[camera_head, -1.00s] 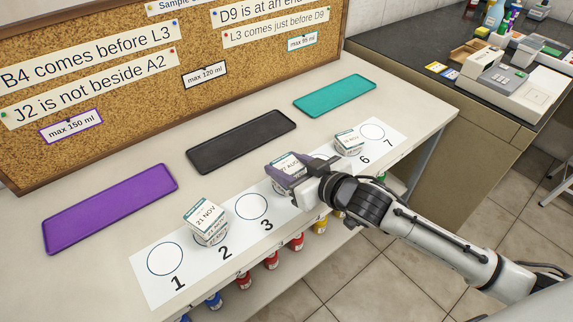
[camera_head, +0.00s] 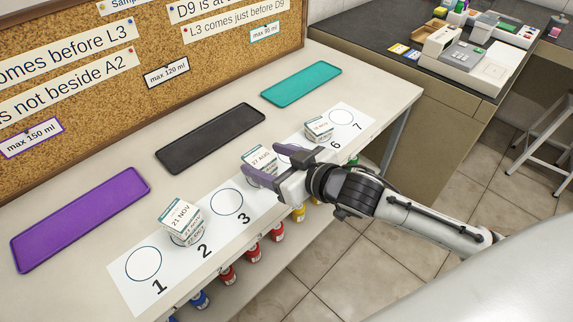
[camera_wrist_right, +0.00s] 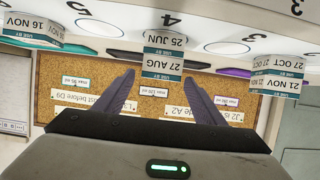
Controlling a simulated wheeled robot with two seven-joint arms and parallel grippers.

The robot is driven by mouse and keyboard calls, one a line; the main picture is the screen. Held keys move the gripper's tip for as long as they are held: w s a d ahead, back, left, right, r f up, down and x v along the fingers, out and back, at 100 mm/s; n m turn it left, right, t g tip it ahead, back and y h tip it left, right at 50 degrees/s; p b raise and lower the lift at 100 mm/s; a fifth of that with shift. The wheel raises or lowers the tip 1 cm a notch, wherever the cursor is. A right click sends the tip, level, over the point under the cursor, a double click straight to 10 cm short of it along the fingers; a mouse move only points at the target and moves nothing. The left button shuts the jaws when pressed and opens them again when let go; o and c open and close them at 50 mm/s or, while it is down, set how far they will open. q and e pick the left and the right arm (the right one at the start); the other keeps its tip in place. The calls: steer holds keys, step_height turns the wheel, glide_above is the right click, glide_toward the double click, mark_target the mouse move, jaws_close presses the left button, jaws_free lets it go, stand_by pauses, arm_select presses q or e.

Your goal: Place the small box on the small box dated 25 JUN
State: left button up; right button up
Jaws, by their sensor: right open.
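A small white box marked 27 AUG (camera_head: 261,157) sits at place 4 on the numbered strip. The wrist view, which is upside down, shows the 27 AUG box (camera_wrist_right: 163,66) resting on the box marked 25 JUN (camera_wrist_right: 165,41), roughly aligned. My right gripper (camera_head: 268,166) is open, its purple fingers pointing at this stack from the front. In the wrist view the fingertips (camera_wrist_right: 159,75) are spread and nothing is held; the stack appears beyond them. The lower box is mostly hidden in the head view. My left gripper is not in view.
A stack topped by the 21 NOV box (camera_head: 181,215) stands at place 2. Circles 1, 3 and 7 are empty. Purple (camera_head: 80,218), black (camera_head: 210,138) and teal (camera_head: 301,83) trays lie empty behind the strip.

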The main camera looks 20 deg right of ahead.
steer(key=v, duration=0.8)
steer(key=shift+s+r, duration=0.1)
